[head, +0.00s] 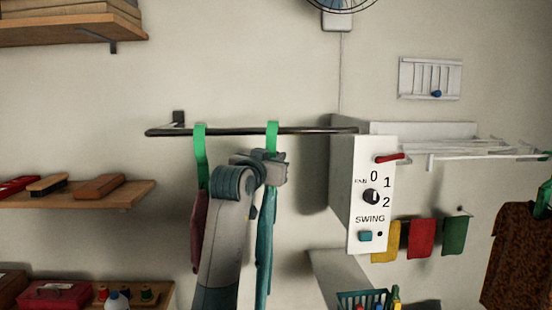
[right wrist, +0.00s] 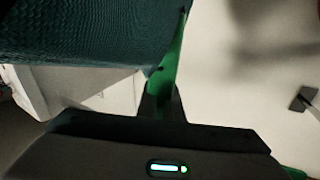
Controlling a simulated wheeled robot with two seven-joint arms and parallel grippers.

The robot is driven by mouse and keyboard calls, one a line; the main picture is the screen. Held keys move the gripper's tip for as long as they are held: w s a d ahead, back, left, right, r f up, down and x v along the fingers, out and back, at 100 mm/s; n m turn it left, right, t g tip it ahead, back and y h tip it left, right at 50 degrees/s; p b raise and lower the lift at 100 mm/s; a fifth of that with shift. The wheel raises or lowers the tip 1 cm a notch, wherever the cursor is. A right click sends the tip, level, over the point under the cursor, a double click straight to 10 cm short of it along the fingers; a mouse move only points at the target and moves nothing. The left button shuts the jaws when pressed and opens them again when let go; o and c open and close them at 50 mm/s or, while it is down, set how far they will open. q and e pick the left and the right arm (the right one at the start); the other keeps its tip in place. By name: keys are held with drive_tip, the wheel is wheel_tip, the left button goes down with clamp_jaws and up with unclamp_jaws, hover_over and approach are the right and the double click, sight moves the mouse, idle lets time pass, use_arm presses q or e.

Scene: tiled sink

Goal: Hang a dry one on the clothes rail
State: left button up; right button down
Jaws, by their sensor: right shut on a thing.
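A dark clothes rail (head: 230,132) runs along the wall. A green hanger (head: 201,155) with a maroon garment (head: 198,225) hangs from its left part. A second green hanger (head: 272,138) crosses the rail further right, its top at rail height; I cannot tell whether it bears on the rail. A teal garment (head: 265,235) hangs below it. My right gripper (head: 270,165) is shut on this second hanger, just under the rail. The right wrist view shows the green hanger (right wrist: 172,62) between the fingers and the teal cloth (right wrist: 80,30) beside it. My left gripper is out of view.
A white control box (head: 372,225) with a fan dial and swing button stands at the rail's right end. Yellow, red and green cloths (head: 422,238) and a brown speckled shirt (head: 512,250) hang further right. Wooden shelves (head: 125,193) are at left. A basket (head: 362,298) is below.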

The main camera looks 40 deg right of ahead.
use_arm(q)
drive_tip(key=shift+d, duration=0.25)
